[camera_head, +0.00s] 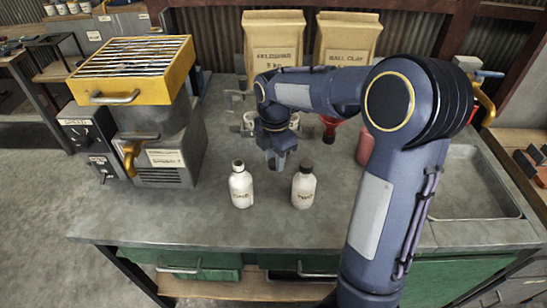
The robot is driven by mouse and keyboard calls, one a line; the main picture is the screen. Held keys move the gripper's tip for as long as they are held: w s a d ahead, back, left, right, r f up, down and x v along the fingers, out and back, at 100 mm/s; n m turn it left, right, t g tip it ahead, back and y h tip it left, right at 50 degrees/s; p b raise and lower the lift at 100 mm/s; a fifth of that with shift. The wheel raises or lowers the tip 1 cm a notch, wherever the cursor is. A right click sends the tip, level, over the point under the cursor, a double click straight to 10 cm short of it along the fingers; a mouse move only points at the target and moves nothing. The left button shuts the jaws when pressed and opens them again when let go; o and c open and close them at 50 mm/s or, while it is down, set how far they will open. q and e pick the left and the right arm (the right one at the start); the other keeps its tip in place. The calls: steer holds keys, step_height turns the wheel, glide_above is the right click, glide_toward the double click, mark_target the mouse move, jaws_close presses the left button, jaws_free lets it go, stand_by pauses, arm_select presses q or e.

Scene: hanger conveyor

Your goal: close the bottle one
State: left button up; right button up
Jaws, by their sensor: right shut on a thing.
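Bottle one (241,187) is a small white bottle with a label, upright on the grey bench, left of centre. Its top looks narrow and dark-rimmed; I cannot tell for sure whether a cap is on it. Bottle two (303,188), labelled TWO, stands upright to its right with a dark top. My right gripper (277,160) points down behind and between the two bottles, apart from both. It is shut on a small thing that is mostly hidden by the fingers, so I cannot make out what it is. My left gripper is out of view.
A yellow-topped grated machine (135,70) stands at the left. Two paper bags (272,45) stand at the back. A red funnel (329,128) and a reddish cylinder (365,148) stand behind my right arm. A sink (475,185) is at the right. The bench front is clear.

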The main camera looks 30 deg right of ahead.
steer(key=s+a+r, duration=0.2)
steer(key=s, duration=0.3)
steer(key=shift+a+r+b, duration=0.3)
steer(key=shift+a, duration=0.05)
steer(key=shift+s, duration=0.1)
